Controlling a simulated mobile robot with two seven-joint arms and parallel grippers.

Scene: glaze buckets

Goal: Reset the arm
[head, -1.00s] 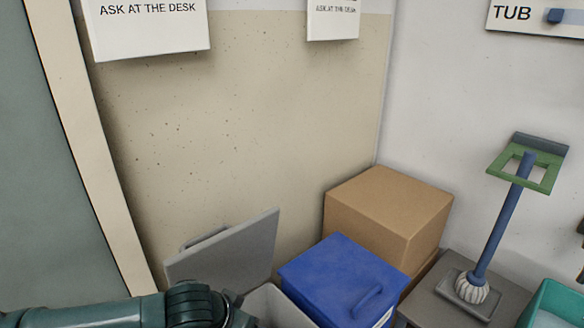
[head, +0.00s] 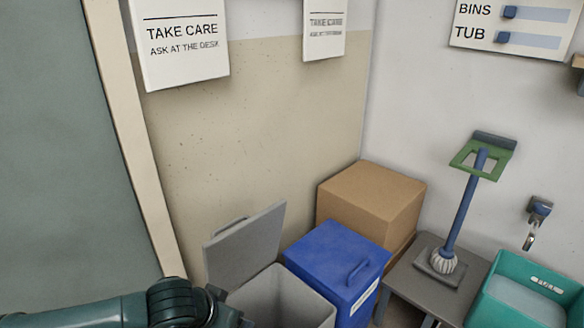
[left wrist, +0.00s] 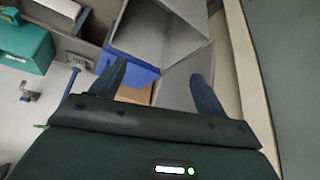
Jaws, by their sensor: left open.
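My left arm comes in from the lower left of the head view, and its gripper is cut off below the frame. In the left wrist view my left gripper (left wrist: 157,88) is open, with two dark blue fingers apart and nothing between them. Beyond the fingers are a grey bin (left wrist: 165,32) with its lid raised and part of a blue bin (left wrist: 140,74). In the head view the grey bin (head: 285,300) stands open, its lid (head: 245,245) tilted up, just right of my arm. My right gripper is not in view.
The blue bin (head: 325,262) with a shut lid stands beside the grey bin. A teal tub (head: 520,295) is at the right. Signs hang on the walls.

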